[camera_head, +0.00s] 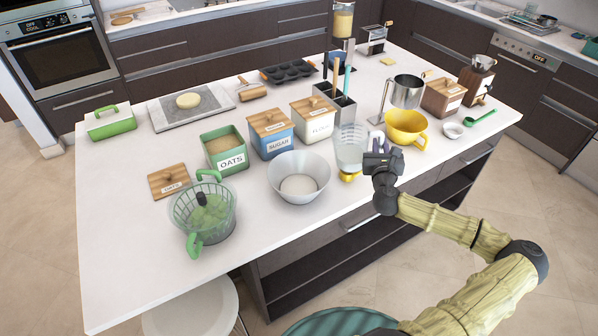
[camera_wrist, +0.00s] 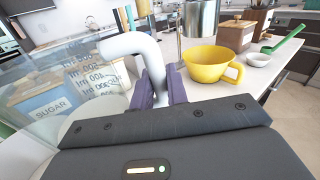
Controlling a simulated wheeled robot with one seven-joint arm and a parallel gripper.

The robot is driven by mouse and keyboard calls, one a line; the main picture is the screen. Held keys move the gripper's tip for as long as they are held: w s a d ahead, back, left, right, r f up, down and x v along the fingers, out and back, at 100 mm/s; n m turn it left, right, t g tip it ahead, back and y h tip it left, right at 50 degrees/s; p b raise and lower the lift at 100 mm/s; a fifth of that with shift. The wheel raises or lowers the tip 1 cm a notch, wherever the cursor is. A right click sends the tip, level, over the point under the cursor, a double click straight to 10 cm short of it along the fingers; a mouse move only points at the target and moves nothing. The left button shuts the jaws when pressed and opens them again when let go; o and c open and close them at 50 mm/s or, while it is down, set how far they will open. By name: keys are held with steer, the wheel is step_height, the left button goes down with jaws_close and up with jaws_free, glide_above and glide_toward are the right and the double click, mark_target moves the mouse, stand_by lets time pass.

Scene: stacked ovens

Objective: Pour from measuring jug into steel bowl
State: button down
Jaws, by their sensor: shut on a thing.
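The clear measuring jug (camera_head: 349,146) looks upright near the counter's front edge, just right of the steel bowl. Its printed scale (camera_wrist: 90,72) and pale handle (camera_wrist: 135,44) show in the wrist view. My gripper (camera_head: 374,162) is at the jug's right side, and its purple fingers (camera_wrist: 160,91) are shut on the handle. The jug's contents cannot be made out. The steel bowl (camera_head: 316,180) stands on the counter with something whitish in its bottom. The jug is beside the bowl, not over it.
A small yellow object (camera_head: 349,177) shows under the jug; contact is unclear. A yellow bowl (camera_head: 408,128) and steel stand mixer bowl (camera_head: 405,91) are right. Canisters labelled sugar (camera_head: 272,138) and flour (camera_head: 315,126) stand behind. A green colander (camera_head: 203,212) is left.

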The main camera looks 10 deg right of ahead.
mark_target(383, 134)
steer(key=shift+r, duration=0.1)
steer(key=shift+r+p, duration=1.85)
steer(key=shift+r, duration=0.65)
steer(key=shift+a, duration=0.1)
